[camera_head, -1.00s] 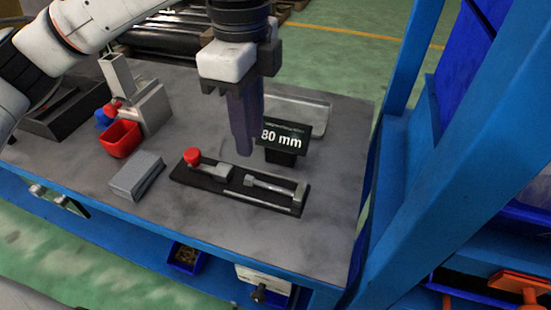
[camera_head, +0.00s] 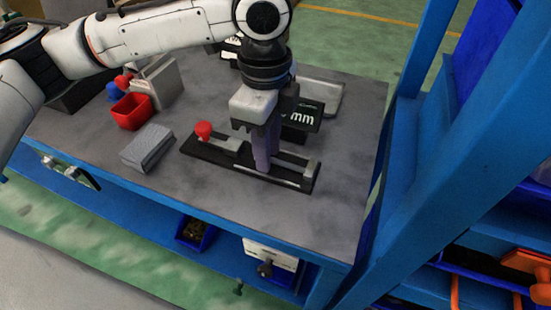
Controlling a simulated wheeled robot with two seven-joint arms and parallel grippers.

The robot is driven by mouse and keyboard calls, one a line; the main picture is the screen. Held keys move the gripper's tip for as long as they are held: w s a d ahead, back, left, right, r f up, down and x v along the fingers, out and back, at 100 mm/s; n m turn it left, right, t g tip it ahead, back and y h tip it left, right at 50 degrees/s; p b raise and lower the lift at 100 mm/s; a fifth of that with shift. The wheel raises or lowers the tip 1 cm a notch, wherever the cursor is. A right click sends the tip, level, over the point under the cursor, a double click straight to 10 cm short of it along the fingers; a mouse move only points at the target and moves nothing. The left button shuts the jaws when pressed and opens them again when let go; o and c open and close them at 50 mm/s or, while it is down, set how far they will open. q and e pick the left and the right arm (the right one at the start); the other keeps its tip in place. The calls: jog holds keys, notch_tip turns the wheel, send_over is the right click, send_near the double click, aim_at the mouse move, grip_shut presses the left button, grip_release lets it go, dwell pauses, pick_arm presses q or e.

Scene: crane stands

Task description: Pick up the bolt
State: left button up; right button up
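The bolt (camera_head: 290,164) lies on a black measuring fixture (camera_head: 222,158) with a red knob (camera_head: 204,130) at its left end. Only part of its shank shows to the right of my fingers; its head is hidden behind them. My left gripper (camera_head: 263,168) points straight down, with its purple-grey fingers at the bolt's head end, low over the fixture. The fingers overlap in this view, so I cannot tell whether they are open or closed on the bolt. My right gripper is not in view.
A black display reading "mm" (camera_head: 303,115) stands just behind the gripper, partly covered by it. A grey block (camera_head: 147,148) and a red bin (camera_head: 131,111) are on the left. A blue frame post (camera_head: 415,150) rises at right. The grey tabletop's front right is clear.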

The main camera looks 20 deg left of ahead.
pick_arm(q)
grip_shut()
jog(key=shift+r, duration=0.1)
